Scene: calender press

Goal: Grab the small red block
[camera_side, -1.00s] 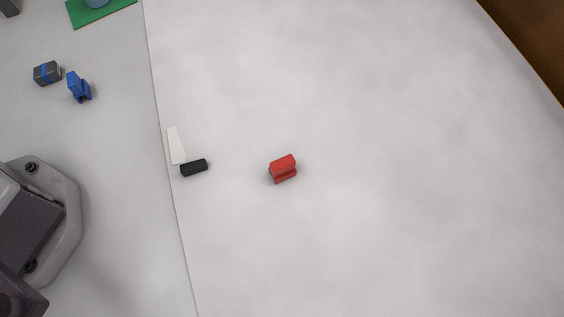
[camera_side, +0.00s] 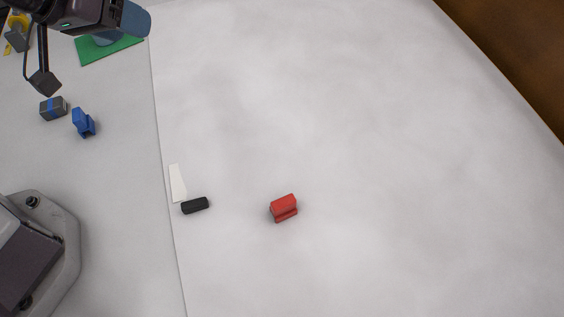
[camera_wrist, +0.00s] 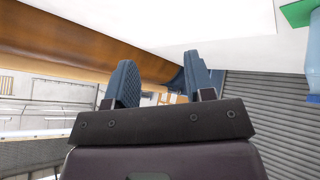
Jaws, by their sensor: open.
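The small red block (camera_side: 284,208) lies on the pale sheet near the middle of the side view, with a stepped or grooved front face. Nothing touches it. My gripper (camera_side: 134,20) shows at the top left of the side view, far from the block and well to its upper left. In the wrist view my gripper (camera_wrist: 160,82) has its two blue fingers apart with nothing between them. The red block does not show in the wrist view.
A black piece (camera_side: 195,205) and a white wedge (camera_side: 177,183) lie left of the block. Farther left are a blue piece (camera_side: 84,123) and a grey block with a blue band (camera_side: 53,108). A green plate (camera_side: 92,52) is at upper left. Right of the block is clear.

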